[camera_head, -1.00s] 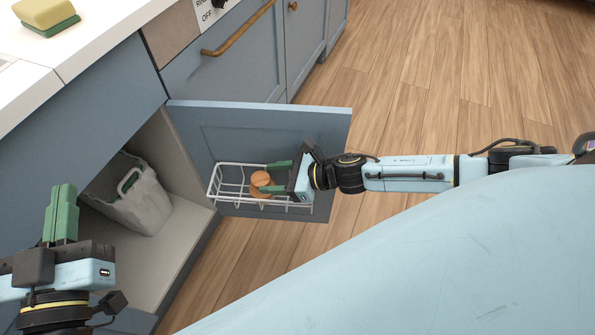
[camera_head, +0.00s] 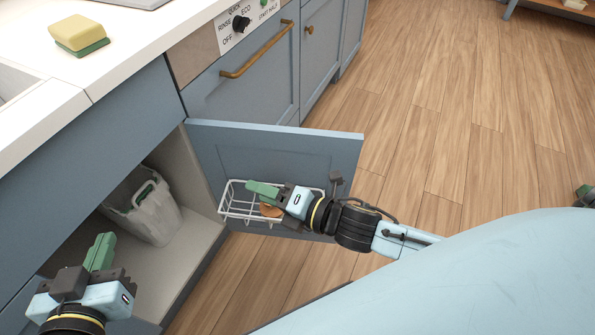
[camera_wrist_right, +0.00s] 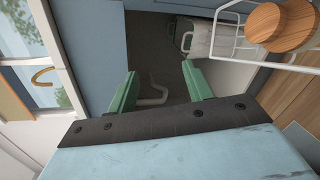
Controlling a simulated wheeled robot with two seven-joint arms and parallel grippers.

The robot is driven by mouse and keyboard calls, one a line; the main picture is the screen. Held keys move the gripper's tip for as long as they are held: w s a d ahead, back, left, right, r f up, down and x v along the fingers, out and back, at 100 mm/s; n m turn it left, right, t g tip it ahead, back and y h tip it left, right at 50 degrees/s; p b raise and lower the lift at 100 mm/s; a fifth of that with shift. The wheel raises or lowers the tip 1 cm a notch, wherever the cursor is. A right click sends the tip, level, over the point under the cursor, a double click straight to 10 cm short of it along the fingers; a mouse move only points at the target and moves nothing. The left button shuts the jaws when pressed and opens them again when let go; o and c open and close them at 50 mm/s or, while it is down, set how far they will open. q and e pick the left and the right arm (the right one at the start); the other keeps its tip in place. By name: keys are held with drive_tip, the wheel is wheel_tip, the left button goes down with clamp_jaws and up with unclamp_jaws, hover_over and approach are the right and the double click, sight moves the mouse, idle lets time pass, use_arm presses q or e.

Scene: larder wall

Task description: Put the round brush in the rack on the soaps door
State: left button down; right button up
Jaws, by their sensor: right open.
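The round brush (camera_head: 270,210) is brown and wooden, with two rounded parts. It sits in the white wire rack (camera_head: 229,211) on the inside of the open blue door (camera_head: 330,151). In the right wrist view the brush (camera_wrist_right: 268,23) is at the upper right within the rack wires (camera_wrist_right: 228,42), outside the jaws. My right gripper (camera_head: 264,189) is open and empty, above the rack in the head view, partly hiding the brush. Its fingers also show apart in the right wrist view (camera_wrist_right: 160,88). My left gripper (camera_head: 101,252) is at the lower left, away from the rack; its jaw gap is not clear.
A grey-white bin (camera_head: 146,212) stands in the open cupboard. A yellow and green sponge (camera_head: 80,35) lies on the white counter (camera_head: 125,40). A drawer front with a brass handle (camera_head: 256,50) is beyond the door.

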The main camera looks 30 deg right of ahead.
drive_tip(key=s+d+r+m+h, duration=0.1)
drive_tip(key=r+m+h, duration=0.1)
drive_tip(key=m, duration=0.6)
drive_tip(key=s+d+r+m+t+h, duration=0.1)
drive_tip(key=r+m, duration=0.3)
drive_tip(key=m, duration=0.5)
drive_tip(key=s+d+r+m+h, duration=0.2)
drive_tip(key=r+m, duration=0.1)
drive_tip(key=m, duration=0.6)
drive_tip(key=shift+d+r+t+h, duration=0.15)
drive_tip(key=shift+d+t+h, duration=0.15)
drive_tip(key=shift+h, duration=0.1)
drive_tip(key=shift+s, duration=0.1)
